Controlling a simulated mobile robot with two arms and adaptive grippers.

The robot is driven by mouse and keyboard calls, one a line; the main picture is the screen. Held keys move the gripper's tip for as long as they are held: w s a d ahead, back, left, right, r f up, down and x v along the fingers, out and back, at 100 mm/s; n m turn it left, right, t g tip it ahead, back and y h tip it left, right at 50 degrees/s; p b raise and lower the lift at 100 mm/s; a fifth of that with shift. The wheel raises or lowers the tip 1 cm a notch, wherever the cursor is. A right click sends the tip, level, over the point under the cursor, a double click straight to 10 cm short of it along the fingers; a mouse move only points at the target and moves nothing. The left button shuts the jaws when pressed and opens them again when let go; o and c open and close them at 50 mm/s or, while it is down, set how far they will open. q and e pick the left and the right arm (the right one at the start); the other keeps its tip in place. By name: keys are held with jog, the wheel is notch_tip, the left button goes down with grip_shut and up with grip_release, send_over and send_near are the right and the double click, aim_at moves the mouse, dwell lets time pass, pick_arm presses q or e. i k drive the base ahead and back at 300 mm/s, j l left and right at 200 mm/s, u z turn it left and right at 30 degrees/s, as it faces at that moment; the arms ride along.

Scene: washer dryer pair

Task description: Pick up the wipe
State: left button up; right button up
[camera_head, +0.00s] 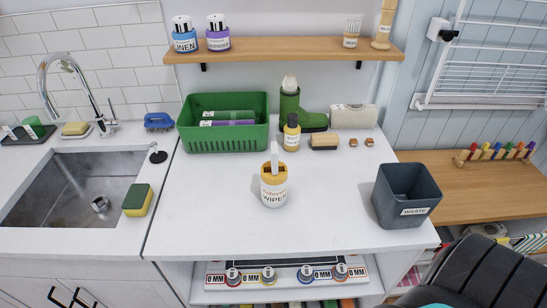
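A white wipe (274,156) sticks up out of the top of a wipes canister (273,189). The lower end of the wipe is hidden inside the canister. Neither of my grippers is in view.
A green basket (225,143) stands behind left, a brown bottle (291,136) behind, and a dark waste bin (406,196) to the right. A sink (75,188) is at the left. The counter (220,225) around the canister is clear. A shelf (280,50) hangs above.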

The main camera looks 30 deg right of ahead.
aim_at(275, 150)
jog(key=i+j+z, duration=0.2)
jog(key=j+z, duration=0.2)
jog(key=i+j+z, duration=0.1)
jog(key=j+z, duration=0.3)
jog(key=j, duration=0.15)
jog(key=j+z, duration=0.4)
jog(key=j, duration=0.15)
